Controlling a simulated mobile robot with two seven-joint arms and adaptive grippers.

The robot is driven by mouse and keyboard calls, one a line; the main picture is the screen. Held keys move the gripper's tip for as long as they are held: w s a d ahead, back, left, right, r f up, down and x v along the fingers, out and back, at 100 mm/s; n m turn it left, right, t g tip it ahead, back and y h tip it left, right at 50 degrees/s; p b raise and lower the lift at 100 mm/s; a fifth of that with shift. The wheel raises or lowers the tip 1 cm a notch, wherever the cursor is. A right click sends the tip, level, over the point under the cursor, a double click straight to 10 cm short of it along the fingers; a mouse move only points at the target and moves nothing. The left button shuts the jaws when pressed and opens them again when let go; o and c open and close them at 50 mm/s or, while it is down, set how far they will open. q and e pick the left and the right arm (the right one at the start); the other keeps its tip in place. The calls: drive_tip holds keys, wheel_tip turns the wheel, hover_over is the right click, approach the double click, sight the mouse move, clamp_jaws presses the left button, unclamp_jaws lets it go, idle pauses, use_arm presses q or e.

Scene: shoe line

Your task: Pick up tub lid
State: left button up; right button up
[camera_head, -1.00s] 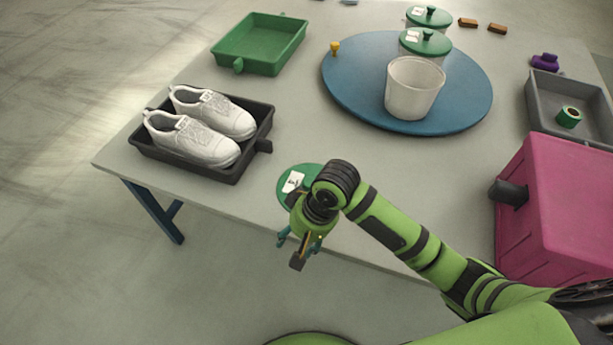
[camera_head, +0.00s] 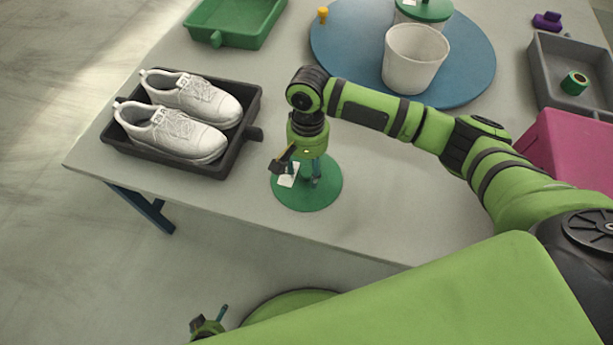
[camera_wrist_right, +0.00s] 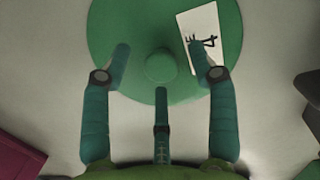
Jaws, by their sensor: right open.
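The green tub lid (camera_head: 322,192) lies flat on the table near its front edge. In the right wrist view the lid (camera_wrist_right: 110,30) shows a round knob (camera_wrist_right: 160,66) in its middle and a white label (camera_wrist_right: 203,40) with a dark mark. My right gripper (camera_head: 302,176) is over the lid, pointing down. Its teal fingers (camera_wrist_right: 162,75) are spread around the knob, open and empty; I cannot tell how high they are above it. My left gripper (camera_head: 208,326) shows only partly at the bottom edge, away from the table.
A white open tub (camera_head: 414,62) stands on a blue round turntable (camera_head: 345,50), beside a green-lidded tub (camera_head: 426,10). A black tray (camera_head: 228,160) with white shoes is left of the lid. A green tray (camera_head: 235,35), grey tray (camera_head: 550,55) and pink box (camera_head: 575,155) surround the table's middle.

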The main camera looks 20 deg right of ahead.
drive_tip(key=shift+f, duration=0.5)
clamp_jaws()
drive_tip(key=shift+r, duration=0.1)
